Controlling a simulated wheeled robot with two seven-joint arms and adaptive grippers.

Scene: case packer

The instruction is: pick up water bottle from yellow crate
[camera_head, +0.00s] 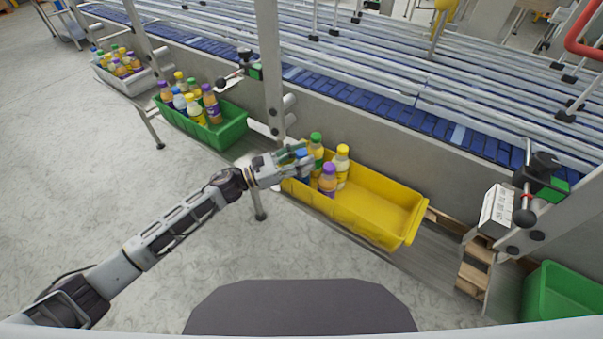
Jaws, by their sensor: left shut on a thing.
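The yellow crate (385,215) stands on a ledge beside the conveyor, with several bottles in its left end and its right part empty. My left gripper (297,162) reaches in from the left over the crate's left end and is shut on a blue-capped bottle (302,154), likely the water bottle. The fingers hide much of this bottle, and I cannot tell whether it is lifted. Close by stand a green-capped bottle (316,150), a yellow-capped bottle (342,166) and a purple-capped bottle (328,180). My right gripper is not in view.
A green crate (228,128) and a grey crate (130,82) with bottles stand farther left. An upright metal post (270,65) rises just behind my gripper. A white box (495,210) and another green crate (560,295) are at right. The floor in front is clear.

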